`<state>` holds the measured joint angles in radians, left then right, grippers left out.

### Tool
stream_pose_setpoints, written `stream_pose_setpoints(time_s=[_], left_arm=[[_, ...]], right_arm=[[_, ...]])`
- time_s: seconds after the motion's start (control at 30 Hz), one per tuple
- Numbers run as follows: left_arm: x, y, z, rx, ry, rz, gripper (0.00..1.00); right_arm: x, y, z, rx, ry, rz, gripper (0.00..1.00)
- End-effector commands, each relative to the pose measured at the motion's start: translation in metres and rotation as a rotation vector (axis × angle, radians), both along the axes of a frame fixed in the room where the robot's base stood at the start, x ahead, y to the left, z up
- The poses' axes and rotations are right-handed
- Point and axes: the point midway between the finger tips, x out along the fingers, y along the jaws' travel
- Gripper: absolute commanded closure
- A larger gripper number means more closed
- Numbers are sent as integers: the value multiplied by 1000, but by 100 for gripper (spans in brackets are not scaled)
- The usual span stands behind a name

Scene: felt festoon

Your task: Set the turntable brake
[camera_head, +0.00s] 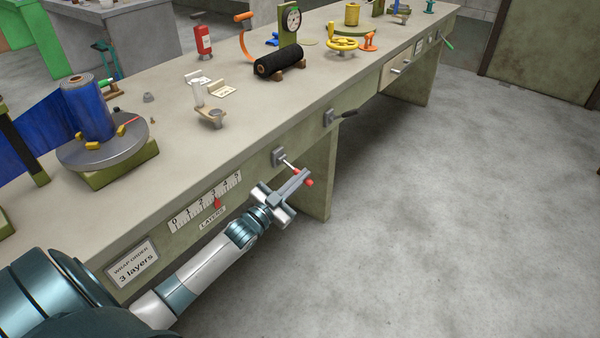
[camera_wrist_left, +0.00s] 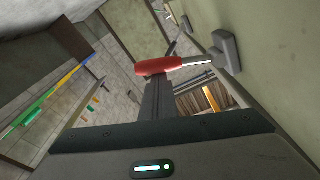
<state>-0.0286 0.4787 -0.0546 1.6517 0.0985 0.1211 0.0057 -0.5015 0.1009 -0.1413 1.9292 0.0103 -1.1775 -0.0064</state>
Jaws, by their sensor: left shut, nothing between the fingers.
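The turntable (camera_head: 133,150) is a grey metal disc on a green base at the left of the bench, with a blue roll (camera_head: 87,108) standing on it. A lever with a red handle (camera_head: 297,171) sticks out from a grey bracket (camera_head: 279,156) on the bench front; no label on it is readable. My left gripper (camera_head: 303,175) is shut and empty, its fingertips at the red handle and hiding its middle. In the left wrist view the handle (camera_wrist_left: 158,67) lies across the fingertips (camera_wrist_left: 156,84); whether they touch is unclear. My right gripper is out of view.
A layer scale with a red pointer (camera_head: 217,203) and a "3 layers" sign (camera_head: 133,261) are on the bench front. A black-handled lever (camera_head: 344,113) sits farther along. A black roll (camera_head: 280,59) and several fittings stand on top. The floor at right is clear.

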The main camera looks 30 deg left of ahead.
Motion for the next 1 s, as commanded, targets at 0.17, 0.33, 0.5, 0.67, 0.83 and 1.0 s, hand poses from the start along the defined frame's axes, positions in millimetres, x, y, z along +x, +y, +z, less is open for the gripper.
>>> stream_pose_setpoints(time_s=[0.17, 0.33, 0.5, 0.67, 0.83, 1.0], left_arm=[[0, 3, -13, 136, -10, 0, 100], [1, 5, -21, 225, -17, 1, 100], [1, 7, -24, 275, -22, 0, 100], [1, 7, -26, 289, -21, 1, 100], [1, 8, -26, 290, -20, 2, 100], [0, 8, -27, 289, -18, 2, 100]], right_arm=[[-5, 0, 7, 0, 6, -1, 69], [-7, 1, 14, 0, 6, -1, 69], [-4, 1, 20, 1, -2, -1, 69], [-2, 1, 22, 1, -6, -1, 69], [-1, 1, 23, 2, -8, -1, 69], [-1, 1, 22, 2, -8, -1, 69]])
